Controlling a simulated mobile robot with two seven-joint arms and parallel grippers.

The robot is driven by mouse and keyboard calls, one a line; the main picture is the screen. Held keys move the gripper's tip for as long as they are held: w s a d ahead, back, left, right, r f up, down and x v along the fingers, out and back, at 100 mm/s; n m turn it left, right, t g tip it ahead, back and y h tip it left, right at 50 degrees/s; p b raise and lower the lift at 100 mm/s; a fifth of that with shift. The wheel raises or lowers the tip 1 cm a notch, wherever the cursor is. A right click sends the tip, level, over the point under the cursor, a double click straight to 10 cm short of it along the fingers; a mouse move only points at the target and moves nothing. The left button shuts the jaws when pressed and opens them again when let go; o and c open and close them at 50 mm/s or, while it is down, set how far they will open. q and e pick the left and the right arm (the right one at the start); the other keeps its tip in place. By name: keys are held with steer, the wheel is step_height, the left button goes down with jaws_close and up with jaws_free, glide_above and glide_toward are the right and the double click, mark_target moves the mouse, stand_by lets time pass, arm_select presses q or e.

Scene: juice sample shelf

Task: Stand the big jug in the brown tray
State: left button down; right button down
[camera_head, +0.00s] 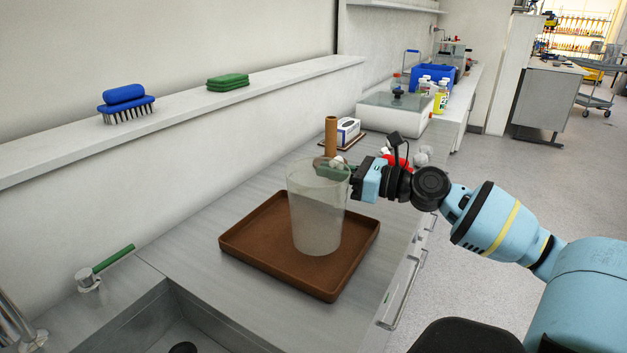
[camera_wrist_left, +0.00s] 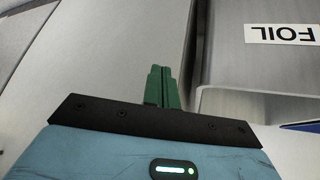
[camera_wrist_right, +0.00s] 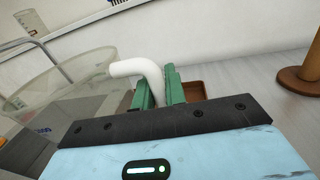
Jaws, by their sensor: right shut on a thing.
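The big jug (camera_head: 315,215) is a clear, frosted vessel, roughly upright over the middle of the brown tray (camera_head: 327,296). Its base shows inside the tray's rim; I cannot tell whether it touches the tray floor. In the right wrist view the jug (camera_wrist_right: 60,85) fills the left side, with its white handle (camera_wrist_right: 140,68) reaching between my fingers. My right gripper (camera_head: 338,170) is at the jug's upper right side, shut on the handle; its fingers also show in the right wrist view (camera_wrist_right: 158,88). My left gripper (camera_wrist_left: 161,80) is shut and empty, outside the head view.
A brown upright roll (camera_head: 331,135) and a small box (camera_head: 348,130) stand behind the jug. A sink (camera_head: 190,325) and a green-handled tap lever (camera_head: 113,260) are at front left. A blue brush (camera_head: 125,105) and green pads (camera_head: 228,82) lie on the ledge.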

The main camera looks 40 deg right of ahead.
steer(key=shift+w+d+f+b, duration=0.1)
steer(key=shift+w+d+b, duration=0.15)
steer(key=shift+w, duration=1.2)
steer(key=shift+w+d+f+b, duration=0.1)
steer(key=shift+w+d, duration=0.2)
steer(key=shift+w, duration=1.2)
steer(key=shift+w+f+b, duration=0.15)
steer(key=shift+f+b, duration=0.2)
steer(key=shift+f, duration=1.6)
steer(key=c, duration=1.5)
jaws_free()
steer(key=shift+o, duration=0.2)
